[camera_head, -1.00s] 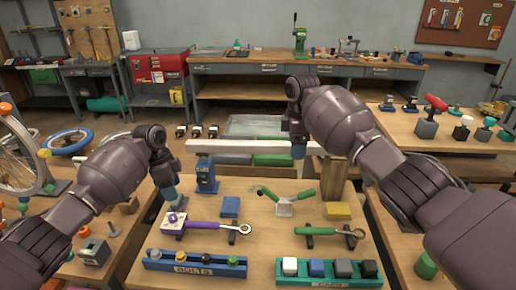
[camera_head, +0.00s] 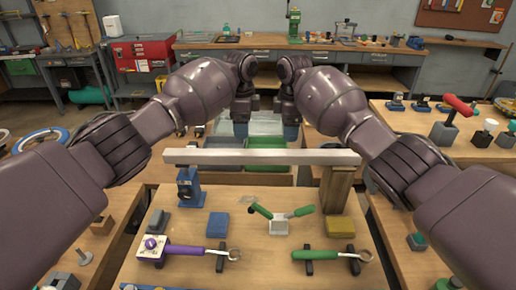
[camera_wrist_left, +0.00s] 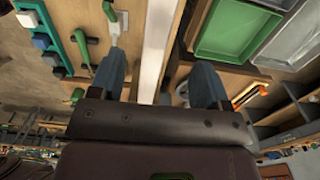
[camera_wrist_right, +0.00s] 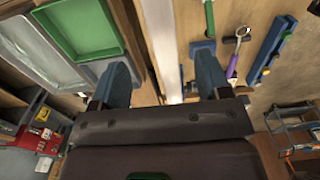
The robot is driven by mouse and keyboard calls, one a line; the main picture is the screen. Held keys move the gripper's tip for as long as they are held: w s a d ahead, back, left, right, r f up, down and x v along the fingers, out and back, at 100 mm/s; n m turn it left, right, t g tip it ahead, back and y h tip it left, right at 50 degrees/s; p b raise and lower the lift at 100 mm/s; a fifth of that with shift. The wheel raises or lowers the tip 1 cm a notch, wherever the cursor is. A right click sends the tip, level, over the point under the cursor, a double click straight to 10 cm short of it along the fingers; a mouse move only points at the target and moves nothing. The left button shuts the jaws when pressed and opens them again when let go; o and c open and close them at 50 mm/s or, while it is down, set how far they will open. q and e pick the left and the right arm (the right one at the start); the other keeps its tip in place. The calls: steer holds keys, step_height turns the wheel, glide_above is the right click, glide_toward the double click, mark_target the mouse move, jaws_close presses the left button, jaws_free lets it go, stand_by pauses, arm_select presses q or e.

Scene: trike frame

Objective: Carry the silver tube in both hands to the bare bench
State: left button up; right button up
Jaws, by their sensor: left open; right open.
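The silver tube (camera_head: 262,157) lies level, left to right, on a blue stand (camera_head: 187,188) at its left and a wooden block (camera_head: 339,187) at its right. My left gripper (camera_head: 240,130) and right gripper (camera_head: 291,132) point down close together, just beyond the tube's middle in the head view. Both are open and empty. The tube also shows between the spread fingers in the left wrist view (camera_wrist_left: 156,45) and the right wrist view (camera_wrist_right: 161,45); I cannot tell how far below them it is. I cannot tell for certain which bench is the bare one.
Grey and green bins (camera_head: 270,142) lie behind the tube. A purple-handled wrench (camera_head: 188,250), a green-handled wrench (camera_head: 320,255) and green-handled pliers (camera_head: 282,218) lie in front. A long bench (camera_head: 260,41) with a green press (camera_head: 294,24) stands at the back. A side table (camera_head: 470,150) holds tools.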

mark_target(243, 152)
arm_select(q)
steer(key=shift+w, duration=0.2)
arm_select(e)
steer(key=shift+w+f, duration=0.1)
steer(key=shift+w, duration=0.05)
arm_select(q)
steer(key=shift+s+r, duration=0.1)
steer(key=shift+s, duration=0.35)
arm_select(e)
steer(key=shift+s+r, duration=0.2)
steer(key=shift+s, duration=0.2)
arm_select(q)
steer(key=shift+w+f, duration=0.15)
steer(key=shift+f, duration=0.4)
arm_select(e)
steer(key=shift+w+f, duration=0.15)
steer(key=shift+f, duration=0.4)
arm_select(q)
step_height(243, 152, down, 10)
steer(key=shift+r, duration=0.1)
arm_select(e)
step_height(243, 152, down, 10)
steer(key=shift+r, duration=0.1)
arm_select(q)
jaws_close()
arm_select(e)
jaws_close()
